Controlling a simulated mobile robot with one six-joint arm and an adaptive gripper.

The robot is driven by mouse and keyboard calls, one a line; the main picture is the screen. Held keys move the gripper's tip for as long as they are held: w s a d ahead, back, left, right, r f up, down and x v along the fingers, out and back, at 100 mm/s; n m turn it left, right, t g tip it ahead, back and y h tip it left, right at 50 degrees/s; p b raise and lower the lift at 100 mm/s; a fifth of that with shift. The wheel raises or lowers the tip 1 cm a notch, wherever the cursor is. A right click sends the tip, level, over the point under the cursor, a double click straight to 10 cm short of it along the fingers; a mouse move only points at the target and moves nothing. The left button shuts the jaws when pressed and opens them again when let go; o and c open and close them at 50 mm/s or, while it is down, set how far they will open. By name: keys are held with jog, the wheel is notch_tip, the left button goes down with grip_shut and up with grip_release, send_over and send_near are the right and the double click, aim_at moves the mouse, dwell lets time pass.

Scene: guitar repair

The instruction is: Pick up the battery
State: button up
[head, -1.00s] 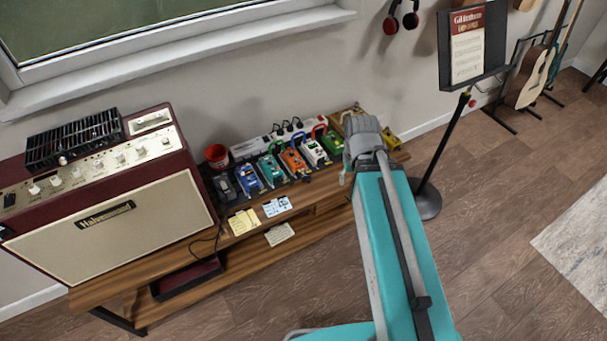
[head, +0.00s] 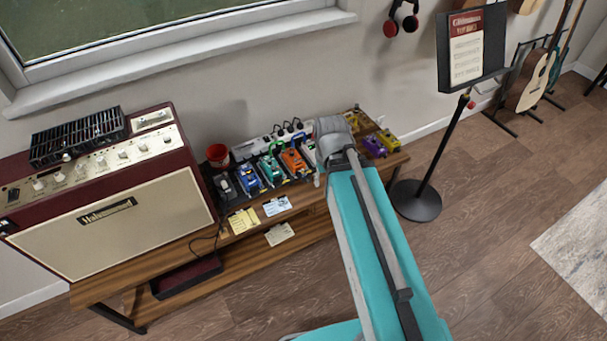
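I cannot make out a battery in the head view. It may be too small, or hidden behind my arm. My teal arm reaches from the lower right toward the right part of the wooden bench (head: 300,198). Its grey wrist end covers part of the pedal row. My gripper's fingers do not show; the arm hides them.
Several effect pedals line the bench, including a blue pedal (head: 249,180) and an orange pedal (head: 293,161). A purple pedal (head: 374,147) and a yellow pedal (head: 388,139) are right of my arm. An amplifier (head: 110,210) stands left; a music stand (head: 440,150) stands right.

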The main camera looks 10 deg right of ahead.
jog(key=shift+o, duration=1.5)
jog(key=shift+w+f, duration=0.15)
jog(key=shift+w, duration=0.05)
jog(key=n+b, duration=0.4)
jog(key=b, duration=1.2)
send_over(303, 173)
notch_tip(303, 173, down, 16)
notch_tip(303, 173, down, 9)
jog(key=b, duration=0.9)
